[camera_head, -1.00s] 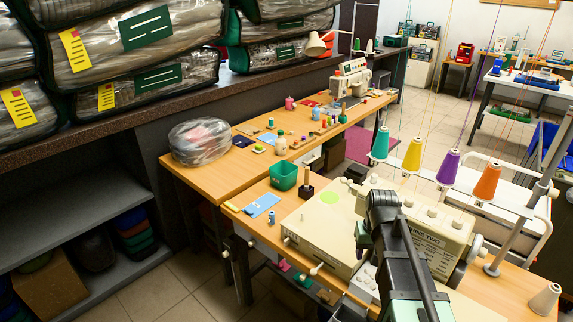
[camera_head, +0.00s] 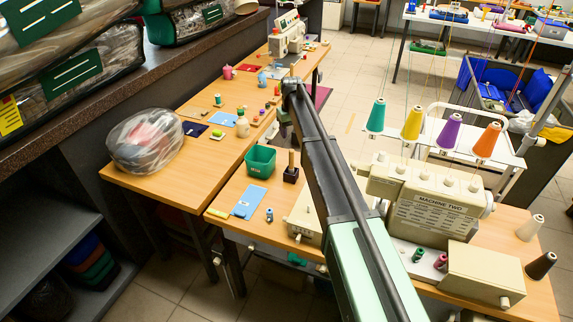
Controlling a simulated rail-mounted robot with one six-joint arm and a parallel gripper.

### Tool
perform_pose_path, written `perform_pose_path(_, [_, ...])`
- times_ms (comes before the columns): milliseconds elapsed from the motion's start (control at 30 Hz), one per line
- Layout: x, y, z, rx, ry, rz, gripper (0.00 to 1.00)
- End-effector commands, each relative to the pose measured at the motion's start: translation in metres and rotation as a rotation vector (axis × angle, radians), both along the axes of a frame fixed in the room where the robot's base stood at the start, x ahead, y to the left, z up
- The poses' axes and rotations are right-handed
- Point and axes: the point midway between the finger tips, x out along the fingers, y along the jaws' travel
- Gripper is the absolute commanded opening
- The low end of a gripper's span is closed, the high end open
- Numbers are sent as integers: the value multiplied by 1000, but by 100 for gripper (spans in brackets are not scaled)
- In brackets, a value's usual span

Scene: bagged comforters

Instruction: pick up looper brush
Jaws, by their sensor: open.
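A small upright item with a wooden handle and a dark block-like base (camera_head: 291,167) stands on the near table, just right of a green bin (camera_head: 260,161). It may be the looper brush, but it is too small to be sure. My arm reaches up from the bottom of the picture and passes just right of this item, with its dark elbow end above it. My gripper cannot be made out; it is not in view.
A sewing machine marked MACHINE TWO (camera_head: 428,205) stands right of my arm, with thread cones (camera_head: 411,123) above it. A clear-bagged bundle (camera_head: 146,141) sits on the left table (camera_head: 150,182). Bagged comforters (camera_head: 85,75) line the dark ledge.

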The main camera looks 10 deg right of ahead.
Motion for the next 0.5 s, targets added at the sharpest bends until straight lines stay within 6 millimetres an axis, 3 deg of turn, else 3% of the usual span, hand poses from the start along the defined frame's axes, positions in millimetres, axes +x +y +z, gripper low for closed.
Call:
perform_pose_path(233, [-1, 0, -54, 0, 0, 0, 52])
perform_pose_path(500, [-2, 0, -64, 0, 0, -1, 52])
